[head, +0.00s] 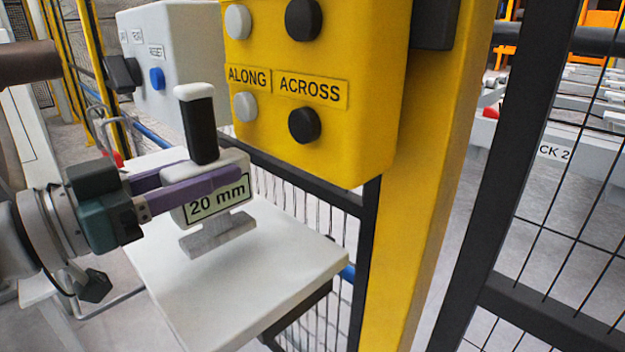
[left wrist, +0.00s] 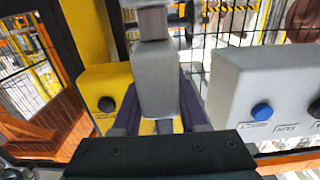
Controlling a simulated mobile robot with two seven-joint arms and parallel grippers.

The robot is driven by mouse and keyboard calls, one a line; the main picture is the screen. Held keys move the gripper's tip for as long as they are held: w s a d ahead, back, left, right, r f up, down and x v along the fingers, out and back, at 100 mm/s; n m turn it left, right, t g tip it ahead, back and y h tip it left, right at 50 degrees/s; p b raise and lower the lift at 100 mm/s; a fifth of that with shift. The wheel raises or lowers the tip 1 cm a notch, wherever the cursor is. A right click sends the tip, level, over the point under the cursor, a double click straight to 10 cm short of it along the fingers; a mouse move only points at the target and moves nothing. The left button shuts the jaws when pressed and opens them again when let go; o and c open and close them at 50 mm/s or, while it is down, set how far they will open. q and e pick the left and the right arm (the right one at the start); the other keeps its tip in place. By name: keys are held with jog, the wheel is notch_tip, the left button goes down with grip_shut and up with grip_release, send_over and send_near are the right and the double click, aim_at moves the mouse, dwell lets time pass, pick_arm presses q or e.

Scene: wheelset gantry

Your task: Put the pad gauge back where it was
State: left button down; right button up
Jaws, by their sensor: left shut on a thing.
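The pad gauge (head: 213,205) is a grey block with a "20 mm" label, a black upright handle with a white top, and a flat metal foot. My left gripper (head: 205,184) is shut on it, with purple fingers on the gauge body. The gauge is upright over a white shelf (head: 285,285); I cannot tell whether its foot touches the shelf. In the left wrist view the gauge (left wrist: 157,85) fills the middle between the fingers and hides what lies behind it. My right gripper is in neither view.
A yellow control box (head: 310,140) marked ALONG and ACROSS hangs on a yellow post (head: 420,220) right of the gauge. A grey box (head: 180,45) with a blue RESET button stands behind. Black mesh fencing (head: 535,200) is at the right. The shelf's front is clear.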

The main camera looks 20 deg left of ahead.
aim_at(209, 200)
pick_arm(q)
jog(key=f+b, duration=0.1)
jog(key=f, duration=0.1)
jog(key=f+b, duration=0.1)
jog(key=shift+w+f+b, duration=0.25)
jog(key=shift+f+b, duration=0.05)
jog(key=shift+b, duration=0.05)
jog(key=shift+d+r, duration=0.1)
jog(key=shift+c, duration=2.2)
grip_release()
jog(key=shift+s, duration=0.25)
jog(key=p+v, duration=0.1)
jog(key=v, duration=1)
jog(key=shift+s+a, duration=0.25)
jog(key=shift+s, duration=0.05)
